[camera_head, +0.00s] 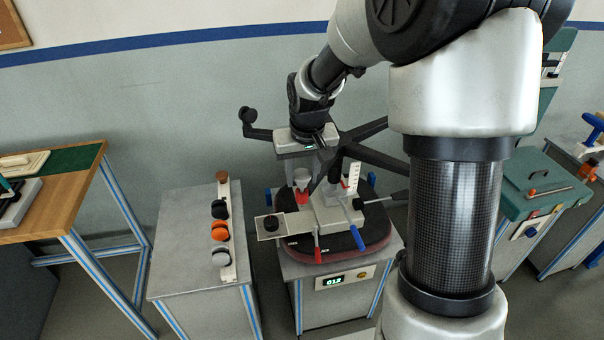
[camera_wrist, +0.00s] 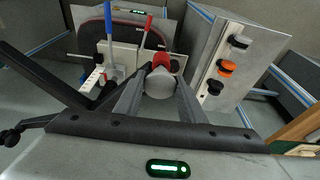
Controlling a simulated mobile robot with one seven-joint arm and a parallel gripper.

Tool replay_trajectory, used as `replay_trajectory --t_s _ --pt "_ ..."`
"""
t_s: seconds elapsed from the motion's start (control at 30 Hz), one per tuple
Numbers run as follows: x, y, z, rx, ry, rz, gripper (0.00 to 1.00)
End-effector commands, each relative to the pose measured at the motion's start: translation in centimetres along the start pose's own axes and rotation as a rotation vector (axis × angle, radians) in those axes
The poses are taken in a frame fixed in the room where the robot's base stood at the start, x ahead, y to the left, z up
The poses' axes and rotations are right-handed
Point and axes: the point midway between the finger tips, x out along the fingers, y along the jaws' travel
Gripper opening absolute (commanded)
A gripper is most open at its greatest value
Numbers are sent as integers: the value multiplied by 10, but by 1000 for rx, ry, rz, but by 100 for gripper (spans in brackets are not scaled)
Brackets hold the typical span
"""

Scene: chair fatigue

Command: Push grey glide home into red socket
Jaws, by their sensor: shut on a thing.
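The grey glide (camera_head: 303,174) is a pale, flared piece above the red socket (camera_head: 302,197). In the wrist view the glide (camera_wrist: 160,84) lies between the two fingers of my gripper (camera_wrist: 159,92), which is shut on it. The red socket (camera_wrist: 162,62) shows just beyond the glide's far end and is partly covered by it. The two look lined up and close; I cannot tell how deep the glide sits. In the head view my gripper (camera_head: 303,168) points down over the fixture, its fingers either side of the glide.
A black star-shaped chair base (camera_head: 376,148) spreads close behind and right of my gripper. The fixture has a blue lever (camera_head: 355,236) and a red lever (camera_head: 317,249). A side bench (camera_head: 180,237) holds black and orange round parts. A display (camera_head: 333,281) sits on the fixture's stand.

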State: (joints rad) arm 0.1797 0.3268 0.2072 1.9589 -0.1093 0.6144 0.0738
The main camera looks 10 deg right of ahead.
Motion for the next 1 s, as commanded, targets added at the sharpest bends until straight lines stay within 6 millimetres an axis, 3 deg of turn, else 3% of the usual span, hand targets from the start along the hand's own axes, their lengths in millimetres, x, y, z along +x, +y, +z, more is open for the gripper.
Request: replay_trajectory --t_s 0.67,0.7,0.8,1.0 --pt "18 0 4 0 0 0 16" --pt "16 0 4 0 0 0 41" --pt "16 0 4 0 0 0 58" --pt "16 0 4 0 0 0 58"
